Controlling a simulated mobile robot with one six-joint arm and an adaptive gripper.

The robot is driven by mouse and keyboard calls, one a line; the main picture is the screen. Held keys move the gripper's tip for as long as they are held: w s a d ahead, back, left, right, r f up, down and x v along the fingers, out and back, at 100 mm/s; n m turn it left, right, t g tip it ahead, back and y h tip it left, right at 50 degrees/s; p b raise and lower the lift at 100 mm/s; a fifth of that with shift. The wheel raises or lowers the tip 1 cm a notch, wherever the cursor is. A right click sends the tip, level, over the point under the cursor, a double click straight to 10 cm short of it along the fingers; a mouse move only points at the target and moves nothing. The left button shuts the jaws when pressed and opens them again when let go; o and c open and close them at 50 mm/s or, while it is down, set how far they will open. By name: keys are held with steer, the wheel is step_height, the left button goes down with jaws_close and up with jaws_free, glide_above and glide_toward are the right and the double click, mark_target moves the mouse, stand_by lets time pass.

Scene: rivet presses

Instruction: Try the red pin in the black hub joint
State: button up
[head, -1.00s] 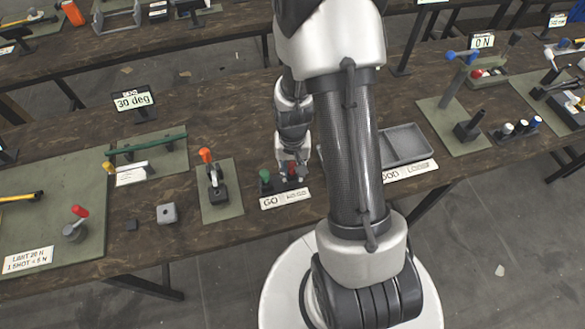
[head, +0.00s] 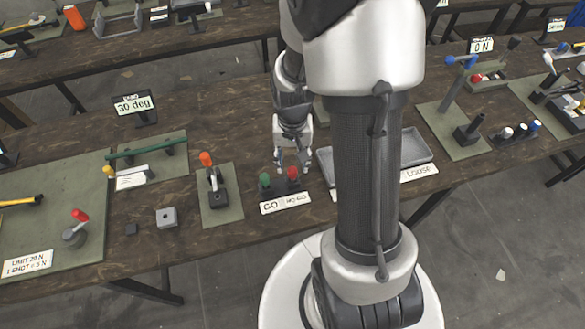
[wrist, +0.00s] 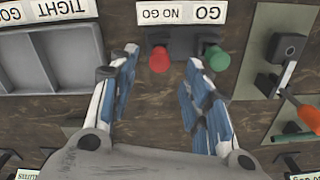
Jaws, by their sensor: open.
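The red pin (head: 293,174) stands in the black holder on the NO GO side, beside the green pin (head: 264,180). It also shows in the wrist view (wrist: 159,60), ahead of and between my fingers. My gripper (head: 293,168) is open and empty, just behind the red pin in the head view; its fingertips (wrist: 160,56) are spread wide in the wrist view. A black block with a lever and orange handle, seemingly the black hub joint (head: 217,198), sits on a green mat left of the pins. It also shows in the wrist view (wrist: 289,47).
A grey tray (head: 428,150) with TIGHT and LOOSE labels stands right of the pins, partly hidden by my arm. A grey block with a hole (head: 167,217) and a small dark block (head: 131,229) lie left of the mat. Bare wood lies between mat and holder.

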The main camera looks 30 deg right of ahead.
steer(key=shift+r, duration=2.3)
steer(key=s+a+r+n+t, duration=0.2)
steer(key=s+a+r, duration=0.3)
steer(key=r, duration=0.4)
steer(key=s+a+r+n+t, duration=0.2)
steer(key=s+a+r+n, duration=0.2)
steer(key=s+r, duration=0.4)
steer(key=shift+s+a+r+t, duration=0.15)
steer(key=shift+a+r+t, duration=0.15)
steer(key=shift+a+r, duration=0.55)
steer(key=shift+d+r, duration=0.1)
steer(key=shift+c, duration=0.4)
